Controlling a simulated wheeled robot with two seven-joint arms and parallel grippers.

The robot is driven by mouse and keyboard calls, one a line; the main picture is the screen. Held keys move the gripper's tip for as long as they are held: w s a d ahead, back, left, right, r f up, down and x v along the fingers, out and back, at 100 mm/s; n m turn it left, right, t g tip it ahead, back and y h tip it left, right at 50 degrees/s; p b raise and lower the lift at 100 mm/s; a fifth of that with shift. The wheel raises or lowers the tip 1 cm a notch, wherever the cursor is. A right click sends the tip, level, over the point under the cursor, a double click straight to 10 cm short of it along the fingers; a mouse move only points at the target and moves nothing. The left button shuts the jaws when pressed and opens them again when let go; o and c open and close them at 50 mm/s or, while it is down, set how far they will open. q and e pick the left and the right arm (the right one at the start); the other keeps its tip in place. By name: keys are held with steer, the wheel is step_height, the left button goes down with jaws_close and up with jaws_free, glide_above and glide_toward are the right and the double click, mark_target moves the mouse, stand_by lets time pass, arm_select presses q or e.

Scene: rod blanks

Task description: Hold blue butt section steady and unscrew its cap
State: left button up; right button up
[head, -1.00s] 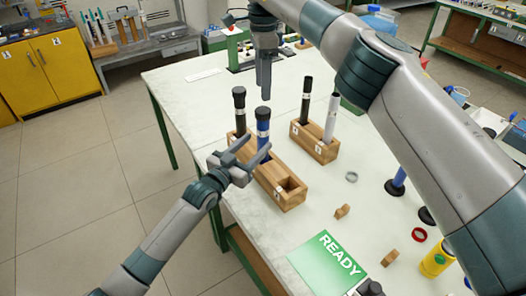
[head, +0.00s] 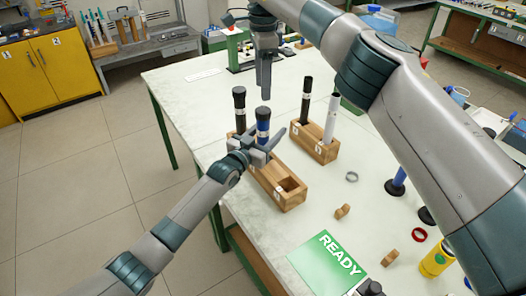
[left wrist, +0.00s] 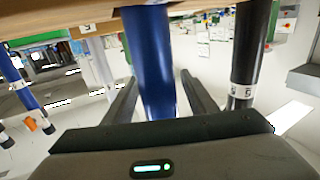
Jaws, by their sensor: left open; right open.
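The blue butt section (head: 263,129) stands upright in a wooden block (head: 293,199), with its dark cap (head: 263,113) on top. My left gripper (head: 265,139) is open, with its fingers on either side of the blue section below the cap. In the left wrist view the blue tube (left wrist: 150,60) stands between the two spread fingers (left wrist: 160,95), with a gap showing beside it. My right gripper (head: 264,82) points down just above the cap, empty. Its fingers are seen nearly edge-on, so their gap is hard to see.
A black rod (head: 239,108) stands close behind the blue one in the same block. A second block (head: 322,153) holds another black rod (head: 306,100) and a silver one (head: 330,118). A grey ring (head: 351,177), small wooden pieces (head: 342,211) and a green READY mat (head: 326,263) lie rightward.

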arm_select(q)
jaws_close()
arm_select(e)
steer(key=shift+m, duration=0.3)
